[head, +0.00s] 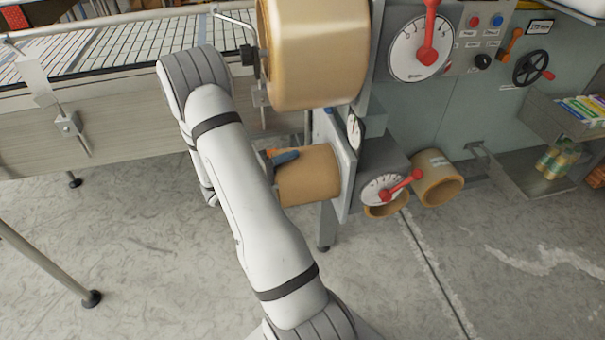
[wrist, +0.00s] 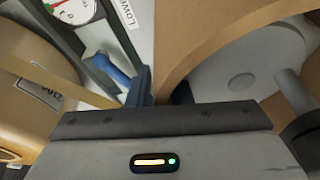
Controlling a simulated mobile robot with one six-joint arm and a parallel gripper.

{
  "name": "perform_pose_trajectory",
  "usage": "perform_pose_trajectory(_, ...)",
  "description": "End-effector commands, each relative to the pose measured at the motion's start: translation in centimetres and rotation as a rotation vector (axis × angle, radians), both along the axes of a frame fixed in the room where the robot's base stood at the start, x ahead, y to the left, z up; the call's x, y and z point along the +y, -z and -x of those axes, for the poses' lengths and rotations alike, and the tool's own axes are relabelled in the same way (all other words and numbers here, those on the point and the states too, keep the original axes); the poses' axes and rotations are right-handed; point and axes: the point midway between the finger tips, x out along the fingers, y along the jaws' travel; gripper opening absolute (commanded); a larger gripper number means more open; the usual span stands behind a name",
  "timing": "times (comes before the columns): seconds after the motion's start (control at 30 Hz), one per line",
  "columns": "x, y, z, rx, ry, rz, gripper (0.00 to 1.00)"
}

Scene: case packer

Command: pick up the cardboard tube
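The cardboard tube (head: 312,177) is a short tan cylinder lying sideways against the machine's lower left side in the head view. In the wrist view its curved rim (wrist: 205,38) fills the upper right, and its hollow inside shows grey parts. My gripper (head: 282,156) is at the tube's left end, mostly hidden behind my arm; a blue finger part lies along the top of the tube. In the wrist view my gripper (wrist: 163,92) has its fingers close together, one on each side of the tube wall, and appears shut on it.
A large tan roll (head: 315,55) sits directly above. A lower dial with a red handle (head: 385,188) is to the right. Another hollow tan roll (head: 430,178) with a label is beyond it. A conveyor (head: 110,50) stands at left; the floor in front is clear.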

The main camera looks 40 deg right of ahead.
Motion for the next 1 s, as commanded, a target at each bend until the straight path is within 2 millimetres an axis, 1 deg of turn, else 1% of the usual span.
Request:
perform_pose_trajectory(0.2,-0.08,0.03,-0.01,0.0,-0.002,-0.001,0.19)
perform_pose_trajectory(0.27,-0.07,0.03,-0.01,0.0,-0.002,-0.001,0.15)
perform_pose_trajectory(0.43,-0.04,0.02,-0.02,0.0,-0.002,-0.001,0.01)
perform_pose_trajectory(0.47,-0.04,0.02,-0.02,0.0,-0.002,-0.001,0.0)
perform_pose_trajectory(1.0,0.0,0.08,-0.05,0.0,-0.003,-0.001,0.0)
